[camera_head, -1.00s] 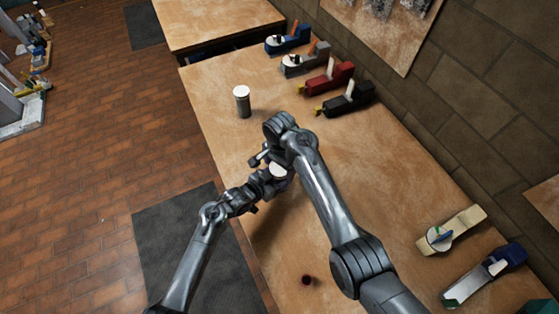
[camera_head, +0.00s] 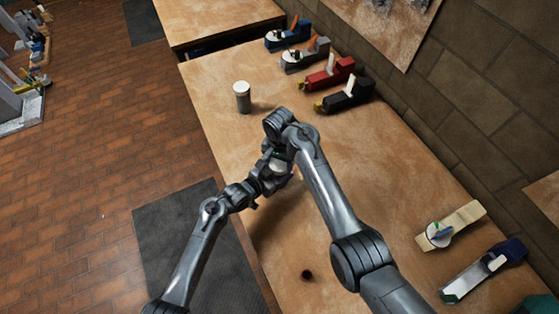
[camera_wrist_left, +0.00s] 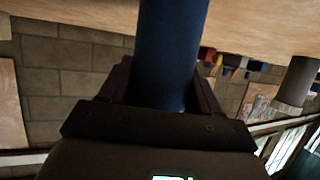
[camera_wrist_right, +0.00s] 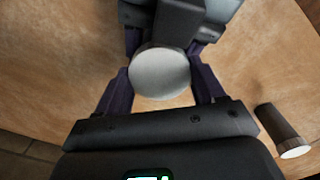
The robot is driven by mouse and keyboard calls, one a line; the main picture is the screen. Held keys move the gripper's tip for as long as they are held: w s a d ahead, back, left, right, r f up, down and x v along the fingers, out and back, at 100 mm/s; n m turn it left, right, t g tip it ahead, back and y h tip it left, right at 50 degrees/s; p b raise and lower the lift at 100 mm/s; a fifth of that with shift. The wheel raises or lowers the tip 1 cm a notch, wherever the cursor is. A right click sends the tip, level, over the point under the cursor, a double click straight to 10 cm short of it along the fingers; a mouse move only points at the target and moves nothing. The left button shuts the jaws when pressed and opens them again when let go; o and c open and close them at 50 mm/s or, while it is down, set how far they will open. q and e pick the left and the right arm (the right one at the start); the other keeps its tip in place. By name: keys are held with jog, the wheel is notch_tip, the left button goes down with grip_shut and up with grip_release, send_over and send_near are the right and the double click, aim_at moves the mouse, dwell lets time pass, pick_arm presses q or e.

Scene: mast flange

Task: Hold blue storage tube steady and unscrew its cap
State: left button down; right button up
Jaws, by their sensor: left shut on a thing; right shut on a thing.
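The blue storage tube (camera_wrist_left: 172,50) shows in the left wrist view between the fingers of my left gripper (camera_wrist_left: 162,92), which is shut on its body. In the right wrist view the tube's round white cap (camera_wrist_right: 160,73) sits between the fingers of my right gripper (camera_wrist_right: 163,88), which is shut on it. My left gripper shows beyond the cap there. In the head view both grippers meet above the bench, the right (camera_head: 277,153) over the left (camera_head: 271,180). The arms hide most of the tube there; whether the cap's thread is loose cannot be told.
A grey tube with a white cap (camera_head: 242,97) stands upright on the bench (camera_head: 215,110). Several hand planes (camera_head: 335,75) line the back edge, and more tools (camera_head: 485,270) lie at the right. A small dark red round thing (camera_head: 307,275) is near the front. Bench space between is clear.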

jog(key=n, duration=0.3)
jog(key=o, duration=1.2)
jog(key=shift+c, duration=0.2)
notch_tip(320, 180, up, 4)
jog(key=shift+a+f, duration=0.1)
jog(key=shift+f, duration=0.15)
jog(key=shift+r, duration=0.5)
jog(key=shift+c, duration=0.4)
jog(key=shift+r+m, duration=1)
jog(key=shift+r, duration=0.6)
jog(key=shift+f, duration=3.85)
